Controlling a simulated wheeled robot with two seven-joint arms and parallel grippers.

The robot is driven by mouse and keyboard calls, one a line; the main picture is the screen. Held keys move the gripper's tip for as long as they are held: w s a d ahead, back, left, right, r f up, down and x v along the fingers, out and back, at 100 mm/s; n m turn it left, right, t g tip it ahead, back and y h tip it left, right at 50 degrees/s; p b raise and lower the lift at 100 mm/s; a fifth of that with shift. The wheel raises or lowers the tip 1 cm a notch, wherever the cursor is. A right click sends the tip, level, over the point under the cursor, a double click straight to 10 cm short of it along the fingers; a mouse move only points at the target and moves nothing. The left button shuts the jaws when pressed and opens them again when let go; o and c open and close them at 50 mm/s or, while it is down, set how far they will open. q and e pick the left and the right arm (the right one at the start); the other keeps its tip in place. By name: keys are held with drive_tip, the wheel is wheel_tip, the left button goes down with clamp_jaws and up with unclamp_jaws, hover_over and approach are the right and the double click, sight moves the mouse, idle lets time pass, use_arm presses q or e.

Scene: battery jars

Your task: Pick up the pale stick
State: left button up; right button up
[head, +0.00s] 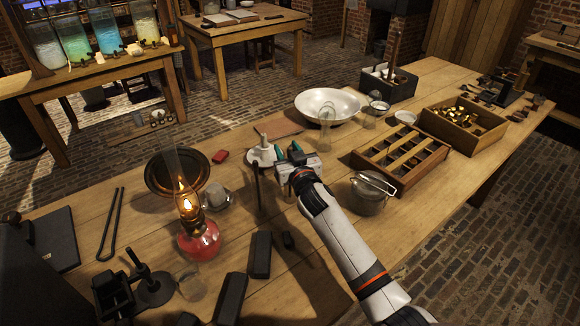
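A short pale stick (263,139) stands upright at a white round dish (252,161) near the middle of the table. I cannot tell whether it is loose or part of the dish. My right gripper (288,150) is just right of the dish, with its teal-tipped fingers apart and nothing visible between them. It appears close to the stick but not touching it. My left gripper is not in view.
A lit red oil lamp (199,238) stands left of the dish. A white bowl (345,104) and a divided wooden tray (372,158) lie beyond and to the right. A metal pot (368,200) stands beside my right arm. Dark blocks (260,255) lie in front.

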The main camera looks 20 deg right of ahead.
clamp_jaws()
